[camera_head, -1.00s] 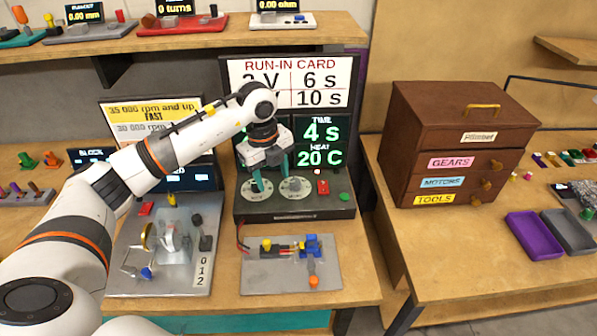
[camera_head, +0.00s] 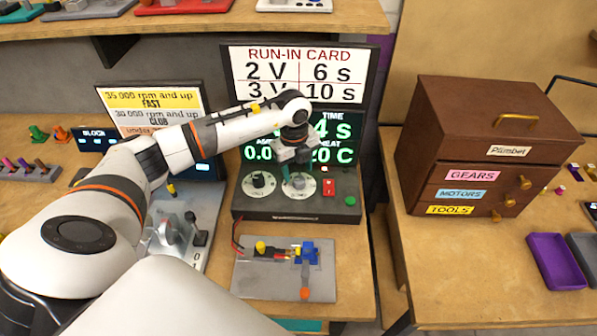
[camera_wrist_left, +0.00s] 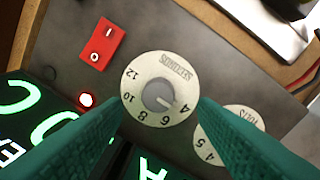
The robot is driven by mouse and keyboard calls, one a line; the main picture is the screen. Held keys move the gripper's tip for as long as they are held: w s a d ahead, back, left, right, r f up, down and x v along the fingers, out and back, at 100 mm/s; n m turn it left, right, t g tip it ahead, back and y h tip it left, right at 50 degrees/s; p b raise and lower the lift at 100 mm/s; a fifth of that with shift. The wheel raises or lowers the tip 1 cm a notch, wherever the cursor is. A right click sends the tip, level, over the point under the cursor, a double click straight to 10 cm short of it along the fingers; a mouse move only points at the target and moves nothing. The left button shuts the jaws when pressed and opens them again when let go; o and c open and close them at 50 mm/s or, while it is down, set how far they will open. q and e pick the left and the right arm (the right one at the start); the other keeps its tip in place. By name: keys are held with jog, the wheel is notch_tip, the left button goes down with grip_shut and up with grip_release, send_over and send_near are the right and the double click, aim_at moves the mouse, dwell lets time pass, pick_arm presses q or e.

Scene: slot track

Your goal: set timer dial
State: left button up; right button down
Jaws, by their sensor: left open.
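The timer dial (camera_head: 298,187) is the right-hand white disc on the dark control box. In the left wrist view the dial (camera_wrist_left: 160,92) reads SECONDS, with a grey knob (camera_wrist_left: 159,96) whose mark points near the 4. My left gripper (camera_head: 299,174) is open above this dial. Its teal fingers (camera_wrist_left: 162,105) stand on either side of the knob in the wrist view; I cannot tell whether they touch it. The display (camera_head: 328,137) shows TIME 4 s, partly hidden by my arm. The run-in card (camera_head: 299,75) lists 2 V with 6 s, and 10 s below. My right gripper is not in view.
The volts dial (camera_head: 258,183) is just left of the timer dial. A red switch (camera_head: 327,188) and a green button (camera_head: 350,201) lie to its right. A grey wired plate (camera_head: 250,282) lies in front. A brown drawer cabinet (camera_head: 478,150) stands right.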

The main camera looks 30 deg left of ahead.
aim_at(299, 179)
pick_arm(q)
jog(key=f, duration=0.2)
jog(key=shift+w+f, duration=0.2)
jog(key=shift+f, duration=0.15)
jog(key=shift+f+p, duration=0.3)
jog(key=shift+f, duration=0.35)
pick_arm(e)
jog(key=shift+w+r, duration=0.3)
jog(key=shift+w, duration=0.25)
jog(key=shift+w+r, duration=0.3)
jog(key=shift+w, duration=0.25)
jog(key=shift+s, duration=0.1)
pick_arm(q)
jog(key=shift+c, duration=0.6)
jog(key=c, duration=0.8)
jog(key=shift+c, duration=0.2)
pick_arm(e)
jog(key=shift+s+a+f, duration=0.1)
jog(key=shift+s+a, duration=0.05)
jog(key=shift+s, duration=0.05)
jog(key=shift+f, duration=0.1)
